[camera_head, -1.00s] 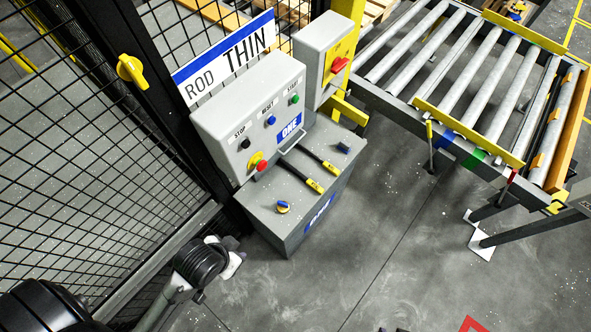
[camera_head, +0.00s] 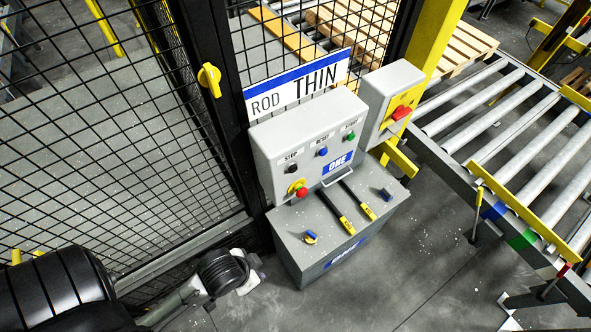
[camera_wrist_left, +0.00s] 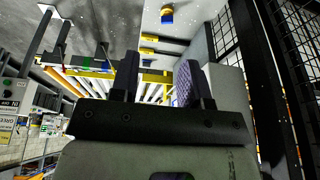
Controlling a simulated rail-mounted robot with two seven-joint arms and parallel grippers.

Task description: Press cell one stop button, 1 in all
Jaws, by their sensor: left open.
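The cell one control box (camera_head: 310,140) is grey, with a blue ONE label and a THIN ROD sign above it. Under its STOP label sits a black button (camera_head: 291,169), with a blue button (camera_head: 322,152) under RESET and a green button (camera_head: 350,135) to the right. A red mushroom button (camera_head: 302,193) on a yellow collar is below the black one. My left arm comes in at the lower left, its wrist low and left of the cabinet, apart from the buttons. My left gripper (camera_wrist_left: 157,66) is open and empty in the wrist view. My right gripper is not in view.
A grey cabinet (camera_head: 290,238) with two yellow-tipped handles and a blue-yellow knob (camera_head: 311,237) stands below the box. A second box with a red switch (camera_head: 401,113) is to the right. Black mesh fence (camera_head: 110,130) fills the left; a roller conveyor (camera_head: 500,125) is at right.

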